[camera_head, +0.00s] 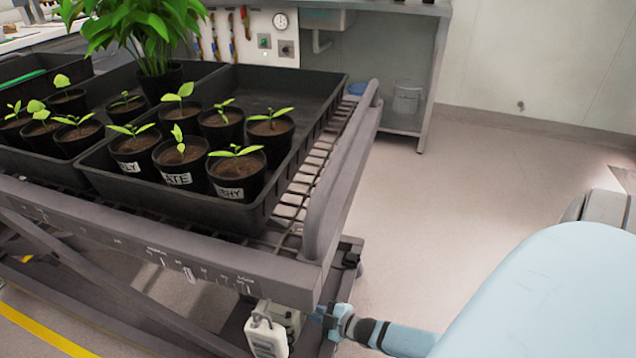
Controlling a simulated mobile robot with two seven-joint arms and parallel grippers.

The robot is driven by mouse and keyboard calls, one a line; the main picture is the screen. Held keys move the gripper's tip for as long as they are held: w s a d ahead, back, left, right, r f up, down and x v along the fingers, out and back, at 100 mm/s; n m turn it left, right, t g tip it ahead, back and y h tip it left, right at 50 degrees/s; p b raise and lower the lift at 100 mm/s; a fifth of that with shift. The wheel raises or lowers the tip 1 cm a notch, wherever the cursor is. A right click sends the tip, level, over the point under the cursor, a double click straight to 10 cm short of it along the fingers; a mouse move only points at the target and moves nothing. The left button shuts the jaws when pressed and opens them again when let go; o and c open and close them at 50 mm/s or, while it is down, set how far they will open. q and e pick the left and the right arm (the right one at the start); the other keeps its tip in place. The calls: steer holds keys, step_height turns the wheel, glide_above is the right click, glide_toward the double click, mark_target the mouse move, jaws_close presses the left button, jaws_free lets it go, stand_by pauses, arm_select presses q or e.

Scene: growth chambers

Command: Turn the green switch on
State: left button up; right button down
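A small switch plate with a green part, the green switch (264,42), is on the pale wall panel at the top of the head view, behind the plant trays. It is too small to tell its position. My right arm comes in from the lower right. Its thin wrist ends in a pale boxy end, which I take as my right gripper (267,334), low beside the front corner of the cart and far from the switch. I cannot tell whether its fingers are open or shut, and I see nothing held. My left gripper is not in view.
A grey dial switch (285,48) and a round gauge (280,20) are near the green switch. A wheeled cart (337,170) with black trays (270,205) of potted seedlings (235,172) stands between me and the panel. The floor (480,190) right of the cart is clear.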

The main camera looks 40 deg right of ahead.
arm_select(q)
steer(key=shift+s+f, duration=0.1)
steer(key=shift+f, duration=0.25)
arm_select(e)
steer(key=shift+w+d+m+g+y, duration=0.1)
steer(key=shift+m+g+y, duration=0.5)
steer(key=shift+m+y, duration=0.95)
steer(key=shift+w+d+m+g+y, duration=0.15)
steer(key=shift+m+g+y, duration=0.55)
steer(key=shift+m, duration=1.7)
steer(key=shift+w+d+m+g+y, duration=0.1)
steer(key=shift+m+g+y, duration=0.4)
steer(key=shift+m+y, duration=1.1)
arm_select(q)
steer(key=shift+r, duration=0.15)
arm_select(e)
steer(key=shift+m+h, duration=0.25)
steer(key=shift+m, duration=0.2)
steer(key=c, duration=1.1)
jaws_free()
steer(key=shift+c, duration=0.2)
